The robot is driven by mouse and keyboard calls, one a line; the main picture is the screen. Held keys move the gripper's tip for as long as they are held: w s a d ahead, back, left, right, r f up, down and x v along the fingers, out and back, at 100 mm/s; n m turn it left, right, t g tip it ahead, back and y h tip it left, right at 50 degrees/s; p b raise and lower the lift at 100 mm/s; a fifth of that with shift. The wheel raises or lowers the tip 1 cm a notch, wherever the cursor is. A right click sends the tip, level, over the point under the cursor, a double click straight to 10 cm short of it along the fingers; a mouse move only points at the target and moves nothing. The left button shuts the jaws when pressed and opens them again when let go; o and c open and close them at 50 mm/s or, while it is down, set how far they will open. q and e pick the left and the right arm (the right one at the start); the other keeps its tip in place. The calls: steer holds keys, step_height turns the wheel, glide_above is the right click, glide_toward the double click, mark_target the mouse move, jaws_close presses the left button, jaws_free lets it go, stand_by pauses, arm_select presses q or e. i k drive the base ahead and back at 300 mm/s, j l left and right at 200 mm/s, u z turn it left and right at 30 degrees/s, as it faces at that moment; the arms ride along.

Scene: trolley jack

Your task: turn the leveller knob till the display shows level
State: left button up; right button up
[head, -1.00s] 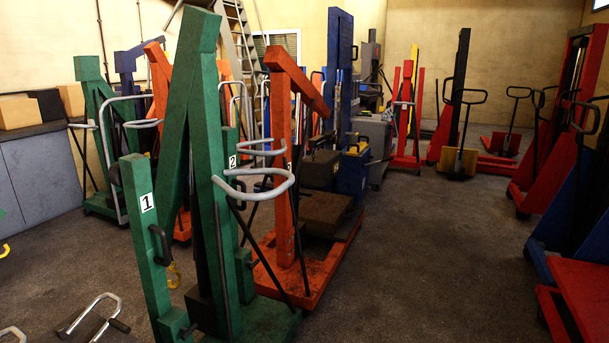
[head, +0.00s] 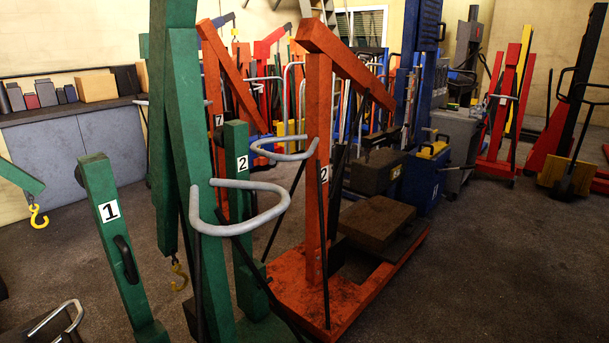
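I see no leveller knob and no display in the head view. Neither of my grippers is in view. The nearest equipment is a green hoist (head: 187,130) with a grey looped handle (head: 240,208). A green post with the label 1 (head: 112,245) stands at its left, and a green post with the label 2 (head: 240,190) stands just right of it. Whether any of these carries a knob is not visible.
An orange hoist (head: 318,150) on an orange base (head: 330,300) carries dark blocks. Blue (head: 425,180) and red (head: 507,115) lifting machines stand behind. A grey cabinet (head: 70,155) is at the left wall. Dark floor (head: 500,270) is clear at the right.

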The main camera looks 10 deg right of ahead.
mark_target(397, 139)
steer(key=i+l, duration=0.25)
steer(key=l, duration=0.25)
steer(key=i+l, duration=0.2)
steer(key=l, duration=0.25)
steer(key=i+l, duration=0.25)
steer(key=l, duration=0.25)
steer(key=i+l, duration=0.25)
steer(key=l, duration=0.25)
steer(key=i+l, duration=0.2)
steer(key=l, duration=0.25)
steer(key=i+l+z, duration=0.1)
steer(key=i+l, duration=0.15)
steer(key=l, duration=0.25)
steer(key=i+l, duration=0.25)
steer(key=l, duration=0.2)
steer(key=i+l, duration=0.25)
steer(key=l, duration=0.2)
steer(key=i+l+u, duration=0.15)
steer(key=u, duration=0.7)
steer(key=i+l+u, duration=0.35)
steer(key=l, duration=0.3)
steer(key=i+l+u, duration=0.15)
steer(key=l, duration=0.2)
steer(key=i+l+u, duration=0.2)
steer(key=l, duration=0.2)
steer(key=l+u, duration=0.15)
steer(key=l, duration=0.2)
